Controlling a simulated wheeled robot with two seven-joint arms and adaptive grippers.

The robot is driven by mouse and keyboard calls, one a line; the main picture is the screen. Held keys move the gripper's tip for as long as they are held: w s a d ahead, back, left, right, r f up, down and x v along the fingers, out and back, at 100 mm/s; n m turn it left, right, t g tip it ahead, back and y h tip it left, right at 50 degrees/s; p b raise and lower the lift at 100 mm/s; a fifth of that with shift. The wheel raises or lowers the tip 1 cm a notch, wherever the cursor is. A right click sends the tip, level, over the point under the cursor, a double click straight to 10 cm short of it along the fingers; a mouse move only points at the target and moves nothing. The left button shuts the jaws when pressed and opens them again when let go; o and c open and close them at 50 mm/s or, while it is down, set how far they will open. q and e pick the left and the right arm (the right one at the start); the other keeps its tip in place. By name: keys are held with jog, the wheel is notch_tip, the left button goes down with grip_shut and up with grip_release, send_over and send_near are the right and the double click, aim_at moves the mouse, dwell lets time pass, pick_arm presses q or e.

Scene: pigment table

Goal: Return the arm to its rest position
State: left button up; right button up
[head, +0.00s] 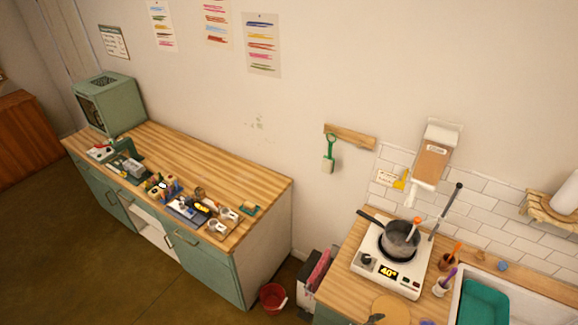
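Neither of my arms nor grippers shows in the head view. A wooden-topped green cabinet (215,160) stands along the wall at the left. A second wooden counter (345,262) is at the lower right. On it a white hot plate (402,282) reads about 40 and carries a grey pot (399,240) with a dark handle. An orange-topped tool stands in the pot.
A green oven-like box (108,102) and several small tools and cups sit on the cabinet. A red bucket (272,297) stands on the floor between the counters. The floor at left is clear.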

jog(key=s+d+r+m+g+y, duration=0.15)
jog(key=s+m+y, duration=0.25)
jog(key=s+m, duration=0.4)
jog(key=s+d+r+m+y, duration=0.25)
jog(key=s+m, duration=0.25)
jog(key=m, duration=0.5)
notch_tip(320, 180, down, 40)
jog(key=s+a+g+y+b, duration=0.1)
jog(key=a+g+b, duration=0.1)
jog(key=b, duration=0.9)
pick_arm(q)
notch_tip(320, 180, down, 20)
jog(key=s+b, duration=0.2)
jog(key=b, duration=0.6)
jog(key=shift+s+b, duration=0.15)
jog(key=shift+b, duration=0.2)
pick_arm(e)
jog(key=s+f, duration=1)
jog(key=f, duration=0.4)
jog(key=s+f+n+g, duration=0.1)
jog(key=s+f, duration=0.9)
jog(key=f, duration=0.4)
jog(key=shift+s+d, duration=0.15)
jog(key=shift+s, duration=0.1)
